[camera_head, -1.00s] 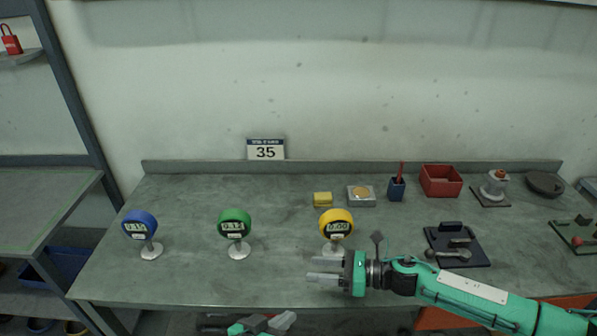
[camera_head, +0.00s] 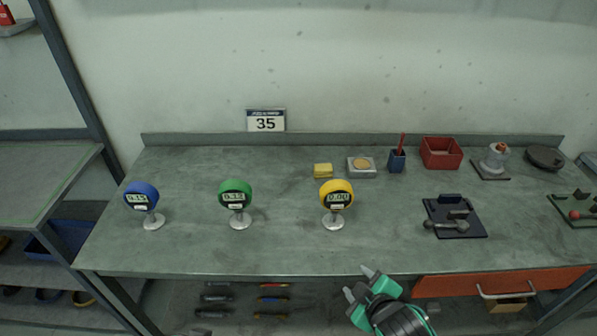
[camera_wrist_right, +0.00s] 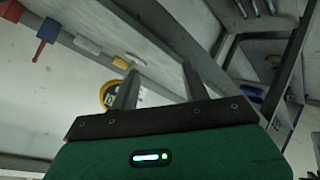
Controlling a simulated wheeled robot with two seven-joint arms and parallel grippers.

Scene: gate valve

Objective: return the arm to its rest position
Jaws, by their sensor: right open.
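My right gripper (camera_head: 360,282) is green with grey fingers, open and empty. In the head view it is at the bottom, in front of the workbench's front edge and clear of the top. Its two fingers (camera_wrist_right: 160,88) stand apart in the right wrist view with nothing held between them. My left gripper does not show in the head view.
The workbench (camera_head: 280,255) holds a blue gauge (camera_head: 142,197), a green gauge (camera_head: 236,194), a yellow gauge (camera_head: 336,194) and a black plate with a lever (camera_head: 454,216). An orange drawer (camera_head: 540,282) with a handle is right of my gripper.

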